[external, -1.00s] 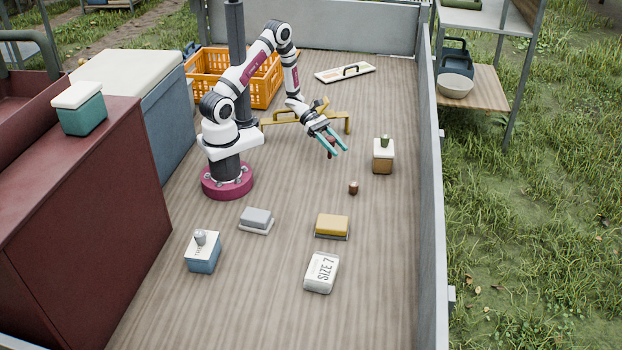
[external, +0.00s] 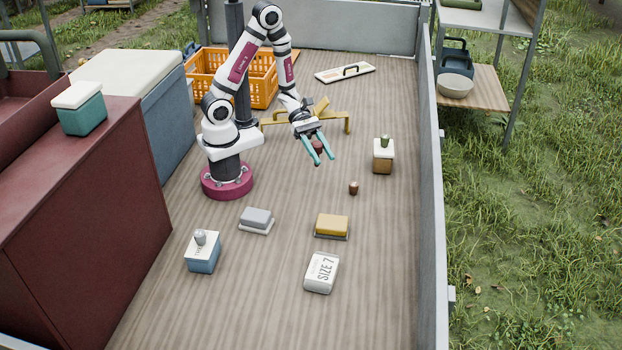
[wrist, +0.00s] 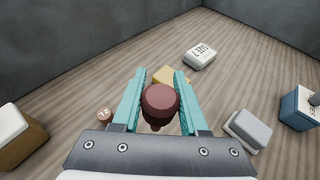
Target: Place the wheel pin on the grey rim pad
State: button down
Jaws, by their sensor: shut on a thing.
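My gripper (external: 325,161) is shut on a dark red-brown knobbed pin (wrist: 160,101), which I take for the wheel pin. It is held above the deck between the teal fingers, narrow end showing below the round head in the wrist view. The grey rim pad (external: 257,217) is a grey block on a paler base, on the deck in front of my base, below and left of my gripper. The grey pad also shows at the right of the wrist view (wrist: 252,129), apart from the held pin.
A yellow pad (external: 333,225), a white SIZE 7 block (external: 321,273) and a blue box with a grey piece on top (external: 203,254) stand nearby. A small brown piece (external: 353,187) and a brown box with a green-topped white lid (external: 383,160) are at right. Bare deck lies between them.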

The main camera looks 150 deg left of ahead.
jog(key=w+d+m+g+h, duration=0.35)
jog(key=d+m+h, duration=0.4)
jog(key=d, duration=0.55)
jog(key=m+g+h, duration=0.4)
jog(key=m+g, duration=0.1)
send_over(260, 221)
notch_tip(260, 221, down, 6)
jog(key=shift+s+d+f, duration=0.1)
jog(key=shift+f, duration=0.3)
jog(key=shift+c, duration=2.2)
grip_release()
jog(key=shift+f, duration=0.1)
